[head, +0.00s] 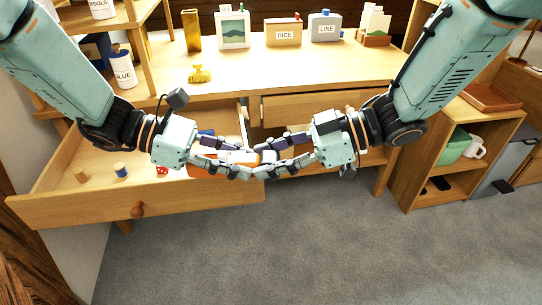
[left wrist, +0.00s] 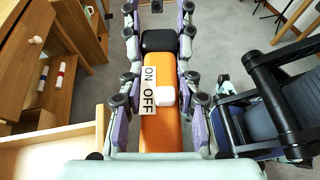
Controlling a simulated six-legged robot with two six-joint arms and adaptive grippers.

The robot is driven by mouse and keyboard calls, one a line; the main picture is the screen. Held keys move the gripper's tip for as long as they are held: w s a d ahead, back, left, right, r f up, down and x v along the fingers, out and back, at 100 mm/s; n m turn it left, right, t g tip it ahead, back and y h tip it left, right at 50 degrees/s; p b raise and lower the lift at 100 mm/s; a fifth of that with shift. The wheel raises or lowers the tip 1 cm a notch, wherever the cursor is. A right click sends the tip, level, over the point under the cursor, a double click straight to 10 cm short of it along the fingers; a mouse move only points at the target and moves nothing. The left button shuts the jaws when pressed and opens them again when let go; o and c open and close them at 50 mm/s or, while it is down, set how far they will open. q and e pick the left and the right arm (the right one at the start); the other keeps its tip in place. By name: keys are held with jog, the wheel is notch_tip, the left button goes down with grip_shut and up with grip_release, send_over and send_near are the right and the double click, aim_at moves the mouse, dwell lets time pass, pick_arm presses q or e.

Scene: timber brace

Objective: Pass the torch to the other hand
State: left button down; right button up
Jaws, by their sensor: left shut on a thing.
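The torch has an orange body with a white switch and a black end. In the left wrist view the torch (left wrist: 165,128) lies lengthwise between the fingers, beside an ON/OFF label (left wrist: 149,90). In the head view part of the torch (head: 232,157) shows between the fingers above the open drawer. My left gripper (head: 250,164) is shut on the torch's body. My right gripper (head: 262,163) faces it from the right, its fingers reaching either side of the torch's black end. Whether they press on it is hidden.
The open drawer (head: 205,193) below holds small spools and other items. The desk top (head: 240,72) behind carries a yellow toy car (head: 200,74), a DICE box (head: 283,33) and a LINE box (head: 324,27). A shelf (head: 430,188) stands at right; the grey floor in front is clear.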

jog(key=c, duration=0.6)
pick_arm(q)
jog(key=c, duration=0.8)
grip_release()
jog(key=shift+c, duration=0.2)
pick_arm(e)
jog(key=shift+c, duration=0.5)
